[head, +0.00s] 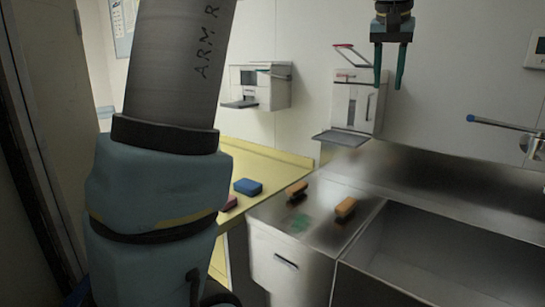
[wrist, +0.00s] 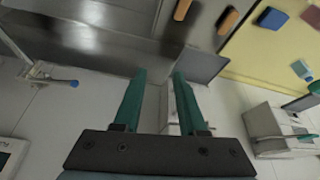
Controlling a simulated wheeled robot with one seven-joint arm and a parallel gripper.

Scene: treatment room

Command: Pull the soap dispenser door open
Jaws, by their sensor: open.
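Two white dispensers hang on the wall in the head view, and I cannot tell for sure which one the task means. The nearer dispenser (head: 342,104) has a red-edged lever on top, a dark upright handle or slot on its front and a grey tray below; its front looks shut. The other dispenser (head: 275,91), farther left, has a teal lever and a dark tray. My gripper (head: 388,86) is open and empty, up and right of the nearer dispenser. In the wrist view, my gripper (wrist: 160,74) points past that dispenser's grey tray (wrist: 201,66); its body is partly hidden behind a finger.
A steel counter with a sink (head: 440,255) lies below, with two orange-brown blocks, one being this block (head: 345,208). A blue block (head: 248,187) lies on the yellow counter (head: 265,159). A blue-tipped tap lever (head: 492,123) sticks out at the right.

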